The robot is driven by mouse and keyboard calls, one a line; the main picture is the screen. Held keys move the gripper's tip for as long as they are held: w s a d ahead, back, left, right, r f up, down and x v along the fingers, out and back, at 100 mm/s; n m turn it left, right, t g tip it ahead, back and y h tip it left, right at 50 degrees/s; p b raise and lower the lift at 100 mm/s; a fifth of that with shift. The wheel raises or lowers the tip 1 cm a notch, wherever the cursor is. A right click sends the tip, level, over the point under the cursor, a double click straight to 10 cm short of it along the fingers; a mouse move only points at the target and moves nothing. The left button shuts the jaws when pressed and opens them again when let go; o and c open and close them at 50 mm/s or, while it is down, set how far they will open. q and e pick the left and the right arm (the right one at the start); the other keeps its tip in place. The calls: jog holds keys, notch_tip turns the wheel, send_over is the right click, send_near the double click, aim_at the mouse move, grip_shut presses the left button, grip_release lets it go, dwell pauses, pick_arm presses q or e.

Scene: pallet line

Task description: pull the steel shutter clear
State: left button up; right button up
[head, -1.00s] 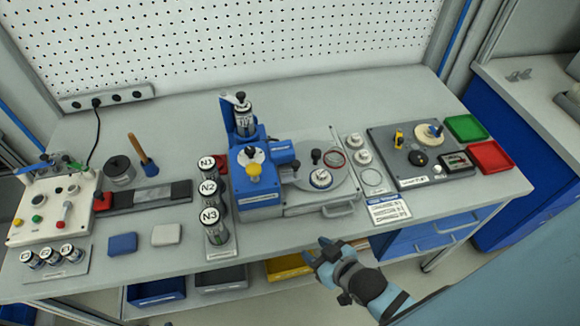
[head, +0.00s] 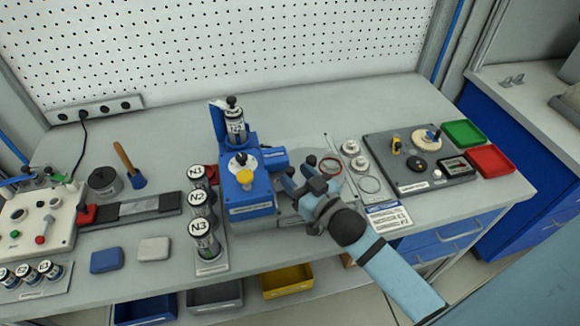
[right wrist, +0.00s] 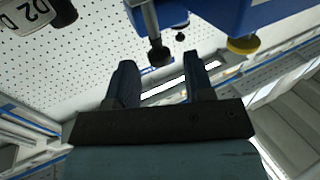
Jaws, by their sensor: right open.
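The blue press machine (head: 248,190) stands mid-bench with a yellow knob (head: 245,177) on its front. Beside it on the right is a grey steel plate (head: 286,213), apparently the shutter; its pull handle is hidden behind my gripper in the head view. My right gripper (head: 303,180) is open over this plate, its fingers pointing toward the back of the bench. In the right wrist view both fingers (right wrist: 160,85) are apart with nothing held between them. A black-knobbed rod (right wrist: 160,55) shows beyond them. I cannot tell whether the fingers touch anything. My left gripper is out of view.
A rack of canisters (head: 206,245) stands left of the press. A red ring (head: 331,167) and white discs (head: 351,147) lie right of my gripper. Further right are a dark fixture board (head: 420,175), a green tray (head: 464,134) and a red tray (head: 491,161).

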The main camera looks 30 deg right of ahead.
aim_at(293, 173)
jog(key=shift+w+a, duration=0.15)
jog(key=shift+w, duration=0.6)
jog(key=shift+w+a, duration=0.15)
jog(key=shift+w, duration=0.6)
jog(key=shift+c, duration=0.3)
